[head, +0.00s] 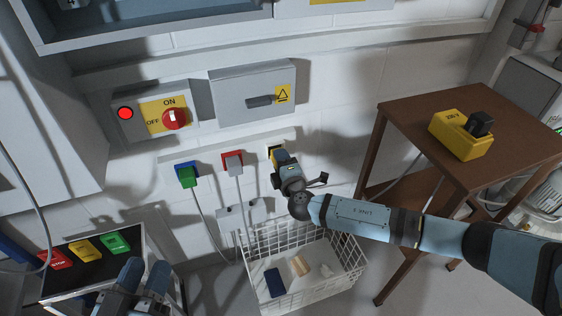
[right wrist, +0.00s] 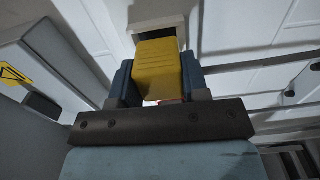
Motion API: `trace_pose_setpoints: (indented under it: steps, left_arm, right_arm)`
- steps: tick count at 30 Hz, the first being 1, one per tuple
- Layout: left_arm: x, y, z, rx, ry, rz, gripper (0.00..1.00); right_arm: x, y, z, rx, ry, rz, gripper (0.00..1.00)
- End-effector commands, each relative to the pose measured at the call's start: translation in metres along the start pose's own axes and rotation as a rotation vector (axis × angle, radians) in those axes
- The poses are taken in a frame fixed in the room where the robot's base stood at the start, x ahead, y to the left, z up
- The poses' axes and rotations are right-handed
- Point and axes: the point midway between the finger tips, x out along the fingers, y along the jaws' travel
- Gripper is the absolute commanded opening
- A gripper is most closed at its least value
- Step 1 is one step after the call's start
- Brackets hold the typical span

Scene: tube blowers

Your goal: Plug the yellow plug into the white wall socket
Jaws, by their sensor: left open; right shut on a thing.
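The yellow plug (right wrist: 158,68) is between the two blue fingers of my right gripper (right wrist: 158,80), which is shut on it. Its far end is at the dark opening of the white wall socket (right wrist: 150,22); I cannot tell how deep it sits. In the head view my right gripper (head: 281,157) is at the wall, at the right end of the socket row, and mostly hides the plug. My left gripper (head: 144,272) is open and empty at the lower left, in front of the button panel, away from the sockets.
A white wire basket (head: 335,279) stands below. A brown table (head: 408,107) with a yellow box (head: 455,140) is at the right. A grey switch box (head: 235,88) hangs above.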

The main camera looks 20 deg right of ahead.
Motion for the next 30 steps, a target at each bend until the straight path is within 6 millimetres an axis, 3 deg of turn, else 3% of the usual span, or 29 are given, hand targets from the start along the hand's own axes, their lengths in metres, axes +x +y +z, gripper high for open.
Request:
trace_pose_setpoints:
  steps: [30]
  left_arm:
    - [-0.001, -0.001, 0.007, 0.000, -0.001, 0.000, 0.43]
  right_arm:
    - [0.013, 0.000, 0.000, -0.001, 0.000, 0.001, 0.13]
